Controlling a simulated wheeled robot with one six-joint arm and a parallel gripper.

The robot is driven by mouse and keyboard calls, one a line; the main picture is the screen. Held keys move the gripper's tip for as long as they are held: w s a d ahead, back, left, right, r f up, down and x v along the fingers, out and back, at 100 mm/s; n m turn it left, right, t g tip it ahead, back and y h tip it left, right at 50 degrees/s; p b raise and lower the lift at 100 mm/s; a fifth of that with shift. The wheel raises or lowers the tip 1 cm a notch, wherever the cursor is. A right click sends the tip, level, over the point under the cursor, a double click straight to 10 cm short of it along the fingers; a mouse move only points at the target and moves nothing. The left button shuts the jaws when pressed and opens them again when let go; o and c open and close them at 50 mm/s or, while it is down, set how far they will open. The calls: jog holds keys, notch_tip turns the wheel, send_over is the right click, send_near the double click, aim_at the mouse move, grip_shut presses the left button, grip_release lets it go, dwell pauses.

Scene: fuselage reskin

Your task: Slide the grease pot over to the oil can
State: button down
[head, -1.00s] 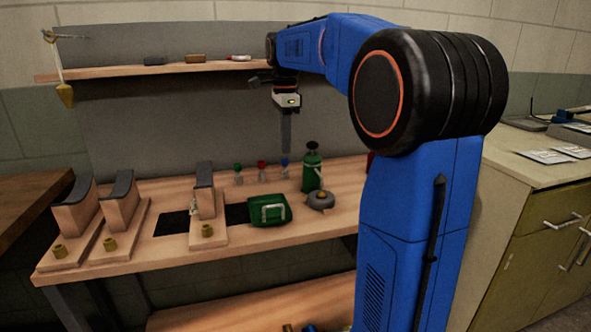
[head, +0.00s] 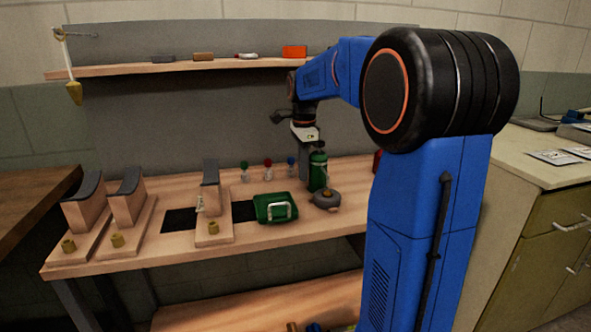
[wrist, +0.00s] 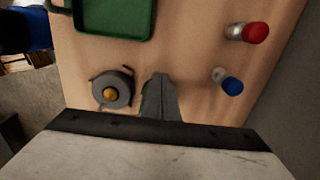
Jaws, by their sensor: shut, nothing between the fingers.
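The grey round pot with an orange-yellow knob, which I take for the grease pot (head: 326,200), stands near the bench's front edge. It also shows in the wrist view (wrist: 121,84), left of my fingers. The green bottle, apparently the oil can (head: 319,174), stands upright just behind the pot. My gripper (wrist: 160,78) is shut and empty, pointing down beside the bottle. In the wrist view the fingers hide most of the bottle; only a green sliver shows. Whether the fingers touch the bottle or pot I cannot tell.
A green case (head: 270,212) lies left of the pot. Small bottles with green, red (head: 268,167) and blue (head: 290,164) caps stand behind. A red object (head: 376,160) is partly hidden by my arm. Wooden stands (head: 128,205) fill the bench's left side.

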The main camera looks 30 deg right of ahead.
jog(key=shift+s+d, duration=0.1)
jog(key=shift+d, duration=0.2)
jog(key=s+d, duration=0.1)
jog(key=d, duration=0.4)
jog(key=s+d, duration=0.2)
jog(key=d, duration=0.3)
jog(key=s+d, duration=0.1)
jog(key=d, duration=0.3)
jog(key=shift+s+d, duration=0.15)
jog(key=shift+d, duration=0.25)
jog(key=shift+a, duration=0.1)
